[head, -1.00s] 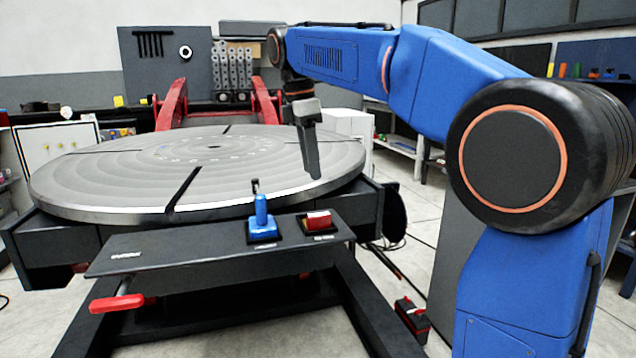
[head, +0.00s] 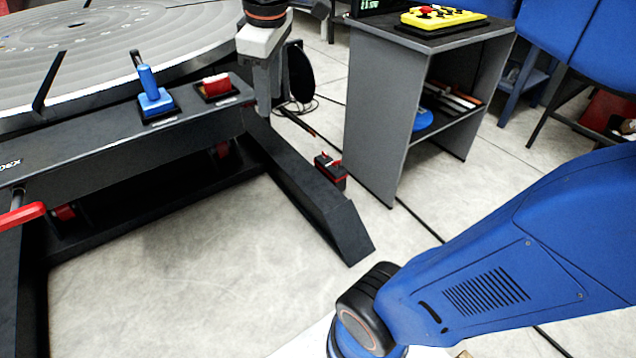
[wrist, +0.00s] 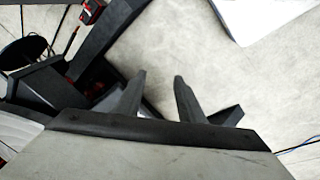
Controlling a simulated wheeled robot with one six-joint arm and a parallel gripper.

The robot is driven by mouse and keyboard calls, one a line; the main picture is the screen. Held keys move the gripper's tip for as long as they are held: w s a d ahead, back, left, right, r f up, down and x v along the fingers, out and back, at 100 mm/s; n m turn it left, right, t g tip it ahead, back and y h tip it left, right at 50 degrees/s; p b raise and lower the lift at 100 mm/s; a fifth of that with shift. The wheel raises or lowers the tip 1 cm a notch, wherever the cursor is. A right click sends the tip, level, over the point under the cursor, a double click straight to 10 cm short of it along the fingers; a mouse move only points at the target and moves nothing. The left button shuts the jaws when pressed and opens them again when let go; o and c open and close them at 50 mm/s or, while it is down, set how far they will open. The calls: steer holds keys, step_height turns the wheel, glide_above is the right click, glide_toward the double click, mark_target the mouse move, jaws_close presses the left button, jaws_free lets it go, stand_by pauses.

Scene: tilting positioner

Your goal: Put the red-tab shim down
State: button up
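My gripper (head: 262,108) points down just off the right end of the positioner's control panel (head: 90,140) in the head view. In the wrist view my gripper (wrist: 159,79) has its two fingers apart, with only pale floor between them. I see no shim in its grasp. I cannot make out a red-tab shim for certain in either view. A small black block with red on top (head: 331,170) is on or beside the positioner's right foot. It also shows at the top left of the wrist view (wrist: 92,11).
A blue joystick (head: 152,92) and a red switch (head: 216,86) sit on the panel, beside the round tilting table (head: 110,50). A grey shelf stand (head: 375,115) carries a yellow pad (head: 443,17). Open floor (head: 200,290) lies in front.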

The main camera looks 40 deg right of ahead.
steer(key=s+d+f+m+t, duration=0.2)
steer(key=s+f+m, duration=0.6)
steer(key=s+f, duration=0.5)
step_height(320, 180, down, 3)
steer(key=shift+s+f, duration=0.15)
steer(key=shift+f, duration=0.05)
